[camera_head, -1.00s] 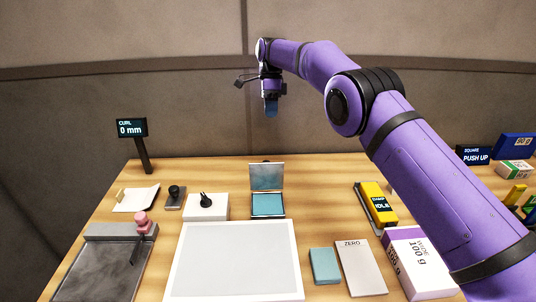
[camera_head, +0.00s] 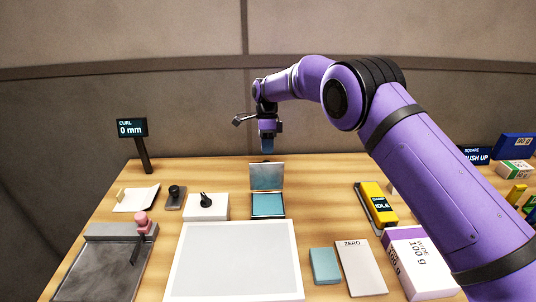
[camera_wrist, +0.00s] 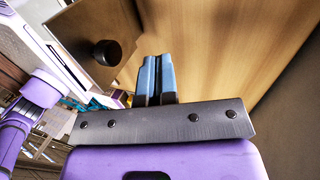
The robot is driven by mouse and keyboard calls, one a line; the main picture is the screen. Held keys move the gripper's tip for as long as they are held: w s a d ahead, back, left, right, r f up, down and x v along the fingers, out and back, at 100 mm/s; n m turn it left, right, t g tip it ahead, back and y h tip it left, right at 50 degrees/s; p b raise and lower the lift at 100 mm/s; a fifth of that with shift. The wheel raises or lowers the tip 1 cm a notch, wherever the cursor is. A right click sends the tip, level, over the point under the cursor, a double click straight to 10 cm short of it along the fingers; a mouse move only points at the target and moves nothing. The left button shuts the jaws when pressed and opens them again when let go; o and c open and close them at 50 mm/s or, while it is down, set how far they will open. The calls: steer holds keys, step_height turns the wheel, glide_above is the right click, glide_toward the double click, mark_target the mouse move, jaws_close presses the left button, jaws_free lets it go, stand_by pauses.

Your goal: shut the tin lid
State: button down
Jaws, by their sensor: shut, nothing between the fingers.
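The tin (camera_head: 268,205) sits on the table behind the white board, with a teal inside. Its lid (camera_head: 266,176) stands open, upright at the tin's back edge. My gripper (camera_head: 267,149) is above and just behind the lid's top edge, pointing down, with its blue fingers together and empty. The fingers also show in the wrist view (camera_wrist: 158,80). A brownish plate with a dark round knob (camera_wrist: 106,53) is beside them there; it looks like the lid's outer face. I see a gap between fingers and plate in the wrist view.
A white block with a black piece (camera_head: 206,207) stands left of the tin. A yellow device reading IDLE (camera_head: 379,203) is to the right. The large white board (camera_head: 235,260) lies in front. The table behind the tin is mostly clear.

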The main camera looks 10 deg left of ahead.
mark_target(266, 173)
steer(key=shift+s+d, duration=0.25)
steer(key=shift+s, duration=0.75)
steer(key=shift+s+d, duration=0.25)
steer(key=shift+s, duration=0.7)
